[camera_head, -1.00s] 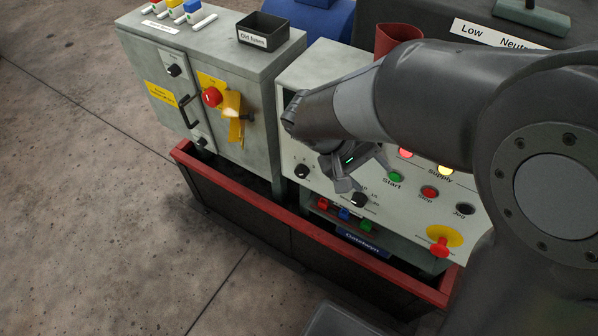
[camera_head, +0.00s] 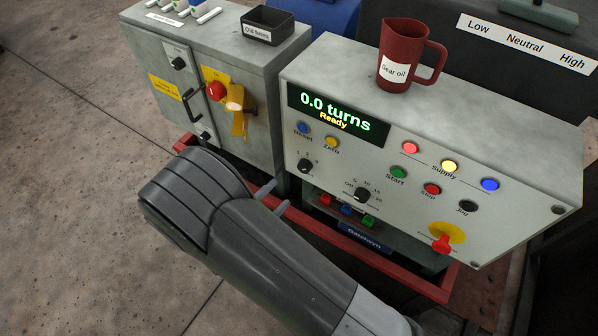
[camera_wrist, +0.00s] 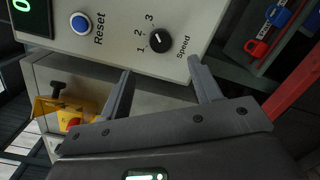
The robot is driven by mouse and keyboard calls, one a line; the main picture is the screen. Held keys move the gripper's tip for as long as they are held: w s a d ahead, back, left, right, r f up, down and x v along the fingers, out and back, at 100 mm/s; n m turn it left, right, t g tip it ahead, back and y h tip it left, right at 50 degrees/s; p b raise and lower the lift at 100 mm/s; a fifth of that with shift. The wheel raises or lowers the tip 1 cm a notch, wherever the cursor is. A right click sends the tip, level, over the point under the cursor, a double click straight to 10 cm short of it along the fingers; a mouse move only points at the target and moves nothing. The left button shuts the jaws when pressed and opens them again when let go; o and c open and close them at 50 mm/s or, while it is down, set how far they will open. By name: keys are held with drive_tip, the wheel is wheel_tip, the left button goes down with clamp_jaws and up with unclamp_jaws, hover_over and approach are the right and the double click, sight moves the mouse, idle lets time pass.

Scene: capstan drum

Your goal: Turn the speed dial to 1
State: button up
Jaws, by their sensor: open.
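The speed dial (camera_head: 304,165) is a black knob at the lower left of the pale control panel's face. In the wrist view the speed dial (camera_wrist: 160,41) shows close up, with 1, 2 and 3 printed along its left and upper side and "Speed" to its right. A small light mark shows on the knob, but I cannot tell for sure which number it meets. My gripper (camera_wrist: 160,68) is open and empty, its two fingers just below the knob in that view and apart from it. In the head view my gripper (camera_head: 276,196) is partly hidden behind my wrist.
The display (camera_head: 338,113) reads "0.0 turns Ready". The blue Reset button (camera_wrist: 80,22) is close to the dial. A second black knob (camera_head: 362,195) sits to its right. A red-edged rail (camera_head: 400,282) runs below the panel.

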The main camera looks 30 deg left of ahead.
sight(302, 169)
drive_tip(key=w, duration=1)
drive_tip(key=shift+w+d+f, duration=0.15)
drive_tip(key=shift+w+d, duration=0.1)
drive_tip(key=shift+d, duration=0.15)
drive_tip(key=shift+c, duration=0.2)
drive_tip(key=c, duration=0.9)
